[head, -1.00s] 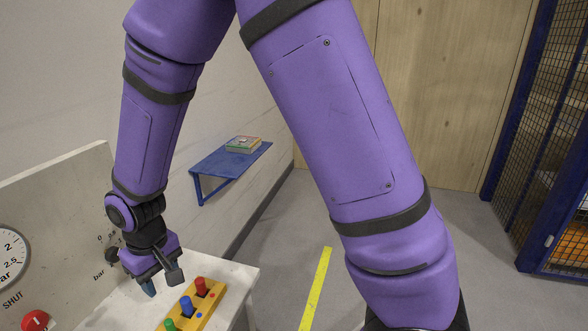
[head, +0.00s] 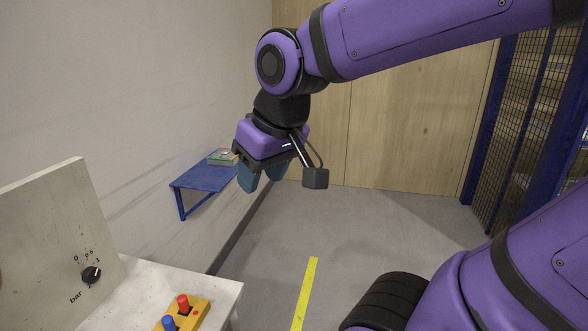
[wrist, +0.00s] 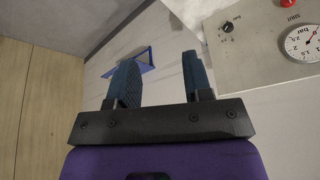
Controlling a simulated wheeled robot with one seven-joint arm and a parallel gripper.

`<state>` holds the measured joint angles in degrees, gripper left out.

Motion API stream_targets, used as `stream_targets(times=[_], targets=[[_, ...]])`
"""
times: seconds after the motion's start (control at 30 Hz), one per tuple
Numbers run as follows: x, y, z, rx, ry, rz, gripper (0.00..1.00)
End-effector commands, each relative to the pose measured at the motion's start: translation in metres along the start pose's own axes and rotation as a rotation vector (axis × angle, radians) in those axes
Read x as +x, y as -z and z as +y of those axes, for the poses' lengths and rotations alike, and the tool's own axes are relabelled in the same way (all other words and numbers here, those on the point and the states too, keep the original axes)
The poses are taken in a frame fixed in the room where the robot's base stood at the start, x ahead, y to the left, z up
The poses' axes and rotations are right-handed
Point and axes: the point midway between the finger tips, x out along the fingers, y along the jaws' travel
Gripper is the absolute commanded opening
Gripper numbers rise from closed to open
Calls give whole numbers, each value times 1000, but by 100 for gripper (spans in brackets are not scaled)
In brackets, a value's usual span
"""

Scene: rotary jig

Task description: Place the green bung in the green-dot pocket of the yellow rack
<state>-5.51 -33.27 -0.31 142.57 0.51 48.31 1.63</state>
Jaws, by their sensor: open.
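The yellow rack (head: 201,318) lies on the pale bench at the lower left of the head view, partly cut off by the bottom edge. A red bung (head: 183,300) and a blue bung (head: 169,323) stand upright in it. The green bung is out of view now, as is the near end of the rack with any green dot. My gripper (head: 262,180) is open and empty, raised in the air to the right of and well above the rack. Its two blue fingers also show in the wrist view (wrist: 162,82), spread apart with nothing between them.
A panel (head: 50,235) with a black knob (head: 91,275) stands on the bench (head: 210,283). A gauge (wrist: 302,42) and a red button (wrist: 289,3) show in the wrist view. A blue wall shelf (head: 205,177) holds a small stack. The floor beyond is clear.

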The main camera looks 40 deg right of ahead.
Motion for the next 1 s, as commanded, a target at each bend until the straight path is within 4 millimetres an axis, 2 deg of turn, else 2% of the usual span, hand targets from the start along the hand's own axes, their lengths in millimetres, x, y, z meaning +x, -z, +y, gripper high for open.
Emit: stream_targets(times=[0.1, 0.3, 1.0], targets=[[-19, -21, 11, 28, -22, 41, 46], [-32, -40, 18, 48, -42, 70, 46], [-33, -42, 19, 50, -44, 72, 46]])
